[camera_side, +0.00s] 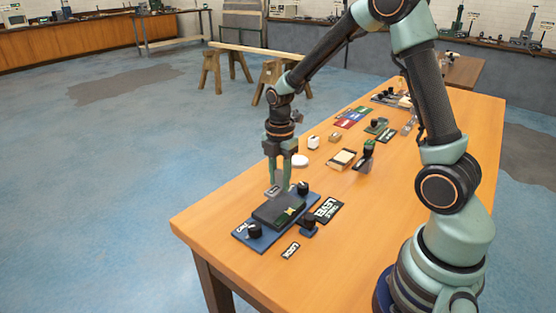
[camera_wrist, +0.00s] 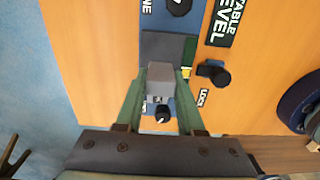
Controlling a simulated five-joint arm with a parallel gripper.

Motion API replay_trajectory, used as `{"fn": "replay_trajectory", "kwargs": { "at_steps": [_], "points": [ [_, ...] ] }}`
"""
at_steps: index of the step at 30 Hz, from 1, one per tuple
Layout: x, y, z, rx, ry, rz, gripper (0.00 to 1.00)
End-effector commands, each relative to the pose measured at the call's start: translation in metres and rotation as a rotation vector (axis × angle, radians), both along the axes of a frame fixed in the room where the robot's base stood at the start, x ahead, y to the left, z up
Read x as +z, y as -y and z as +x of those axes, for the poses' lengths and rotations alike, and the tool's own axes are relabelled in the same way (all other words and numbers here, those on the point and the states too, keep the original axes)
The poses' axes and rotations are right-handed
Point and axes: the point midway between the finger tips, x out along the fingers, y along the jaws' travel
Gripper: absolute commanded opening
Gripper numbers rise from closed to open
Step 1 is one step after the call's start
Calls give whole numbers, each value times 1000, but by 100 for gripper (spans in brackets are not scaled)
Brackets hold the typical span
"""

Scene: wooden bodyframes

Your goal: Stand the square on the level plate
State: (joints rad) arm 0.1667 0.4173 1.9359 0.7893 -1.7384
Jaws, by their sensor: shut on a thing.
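My gripper (camera_side: 277,180) points down over the near end of the table and is shut on a small grey block, which I take to be the square (camera_wrist: 160,80). In the side view the square (camera_side: 272,191) shows at the fingertips, just over the dark level plate (camera_side: 270,212). I cannot tell whether it touches the plate. The level plate sits on a blue base (camera_side: 242,233) with black knobs at its ends. In the wrist view the plate (camera_wrist: 160,45) lies beyond the square, with a yellow-green vial (camera_wrist: 187,72) at its right side.
A black knob (camera_side: 308,226) stands beside the base, near a LOCK label (camera_side: 290,251) and a LEVEL label (camera_side: 328,210). A white round piece (camera_side: 299,160), a white block (camera_side: 313,142) and a tray (camera_side: 342,159) stand farther back. The near left table corner is bare.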

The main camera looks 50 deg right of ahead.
Motion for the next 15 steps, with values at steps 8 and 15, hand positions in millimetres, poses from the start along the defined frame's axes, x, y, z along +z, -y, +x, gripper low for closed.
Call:
{"fn": "replay_trajectory", "kwargs": {
  "at_steps": [8,15],
  "points": [
    [-30,0,0,0,-1,0,0],
    [-41,0,1,0,2,0,0]
  ]
}}
